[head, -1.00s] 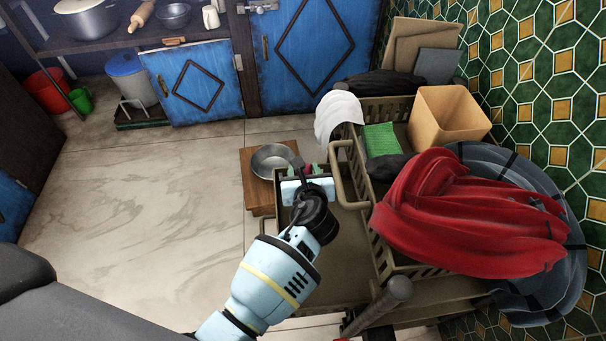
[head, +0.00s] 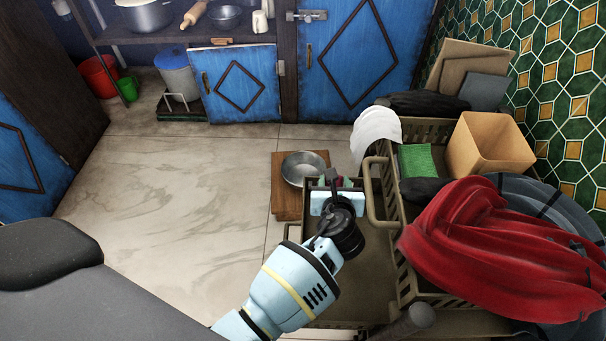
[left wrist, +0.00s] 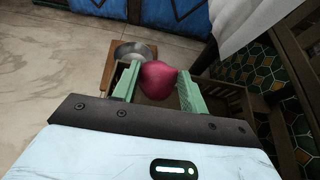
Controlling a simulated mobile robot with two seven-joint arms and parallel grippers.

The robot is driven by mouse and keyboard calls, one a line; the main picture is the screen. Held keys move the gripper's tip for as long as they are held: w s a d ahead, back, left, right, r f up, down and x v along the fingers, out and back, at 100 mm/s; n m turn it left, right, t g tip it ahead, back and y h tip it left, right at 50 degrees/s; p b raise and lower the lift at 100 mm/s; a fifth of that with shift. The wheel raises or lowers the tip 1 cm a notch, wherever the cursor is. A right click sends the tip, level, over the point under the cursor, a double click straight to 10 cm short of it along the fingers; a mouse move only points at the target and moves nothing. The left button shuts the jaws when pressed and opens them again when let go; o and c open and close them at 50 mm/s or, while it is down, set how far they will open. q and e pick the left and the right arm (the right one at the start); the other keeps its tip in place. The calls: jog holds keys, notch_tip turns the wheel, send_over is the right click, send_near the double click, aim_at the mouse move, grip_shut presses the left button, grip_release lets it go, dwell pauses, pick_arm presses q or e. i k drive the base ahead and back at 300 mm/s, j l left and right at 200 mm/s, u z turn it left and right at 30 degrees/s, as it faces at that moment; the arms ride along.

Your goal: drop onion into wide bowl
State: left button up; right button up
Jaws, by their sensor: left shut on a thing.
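A red onion (left wrist: 158,80) is held between the green fingers of my left gripper (left wrist: 158,88) in the left wrist view. In the head view my left gripper (head: 338,183) mostly hides the onion. A wide metal bowl (head: 303,168) sits on a small wooden stool (head: 285,200), just left of and beyond the gripper. The bowl also shows in the left wrist view (left wrist: 134,49), past the left finger. The onion is beside the bowl in the picture, not over it. My right gripper is not in view.
Blue cabinets (head: 355,60) line the back. The marble floor (head: 170,190) at left is clear.

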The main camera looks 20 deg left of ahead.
aim_at(302, 180)
jog(key=j+z, duration=0.4)
jog(key=j, duration=0.75)
jog(key=i+j+z, duration=0.15)
jog(key=j+z, duration=0.15)
jog(key=j, duration=0.5)
jog(key=i+j+z, duration=0.1)
jog(key=j+z, duration=0.2)
jog(key=j, duration=0.5)
